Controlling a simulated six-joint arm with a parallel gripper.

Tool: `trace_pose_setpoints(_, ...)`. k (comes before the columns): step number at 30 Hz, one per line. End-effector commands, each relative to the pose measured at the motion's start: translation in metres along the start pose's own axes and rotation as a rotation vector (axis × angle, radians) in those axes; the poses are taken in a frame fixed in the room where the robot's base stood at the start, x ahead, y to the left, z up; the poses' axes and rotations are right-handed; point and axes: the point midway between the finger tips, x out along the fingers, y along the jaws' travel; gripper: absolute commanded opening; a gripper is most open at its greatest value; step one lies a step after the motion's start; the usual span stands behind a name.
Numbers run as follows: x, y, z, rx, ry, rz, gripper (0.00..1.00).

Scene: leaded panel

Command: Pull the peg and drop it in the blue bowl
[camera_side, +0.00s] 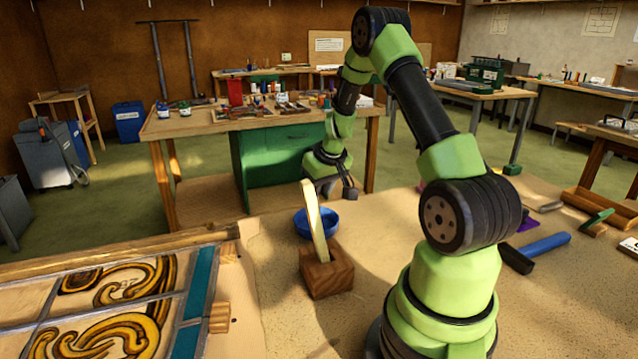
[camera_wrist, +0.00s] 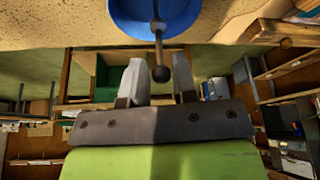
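A pale yellow peg (camera_side: 314,222) stands tilted in a wooden block (camera_side: 327,273) on the tan bench in the side view. The blue bowl (camera_side: 325,222) is just behind the peg, partly hidden by it. My gripper (camera_side: 338,190) is above and behind the bowl, apart from the peg. In the wrist view, the bowl (camera_wrist: 182,16) is at the top edge. My gripper's fingers (camera_wrist: 161,80) stand apart there. A thin dark rod (camera_wrist: 157,50) with a round end shows in front of the bowl and near the fingers; I cannot tell what it is. The peg is not visible in the wrist view.
A leaded panel (camera_side: 195,285) in a wooden frame lies at the front left. A hammer with a blue handle (camera_side: 545,245) lies to the right. The bench top (camera_side: 270,240) around the block is mostly clear.

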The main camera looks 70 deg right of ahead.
Motion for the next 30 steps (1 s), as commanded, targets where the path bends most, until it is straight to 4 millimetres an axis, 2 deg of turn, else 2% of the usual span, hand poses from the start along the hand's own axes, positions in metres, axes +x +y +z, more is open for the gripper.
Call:
trace_pose_setpoints(1, 0.000, 0.000, 0.000, -0.001, 0.001, 0.001, 0.38)
trace_pose_setpoints(2, 0.000, 0.000, -0.001, -0.001, 0.002, 0.001, 0.45)
trace_pose_setpoints(3, 0.000, 0.000, -0.001, -0.001, 0.004, 0.002, 0.47)
trace_pose_setpoints(10, -0.002, 0.001, -0.003, -0.003, 0.010, 0.005, 0.47)
trace_pose_setpoints(14, -0.009, 0.001, -0.004, -0.002, 0.013, 0.005, 0.47)
trace_pose_setpoints(24, -0.070, 0.001, -0.003, -0.002, 0.015, 0.006, 0.47)
trace_pose_setpoints(30, -0.094, 0.001, -0.002, -0.003, 0.010, 0.005, 0.47)
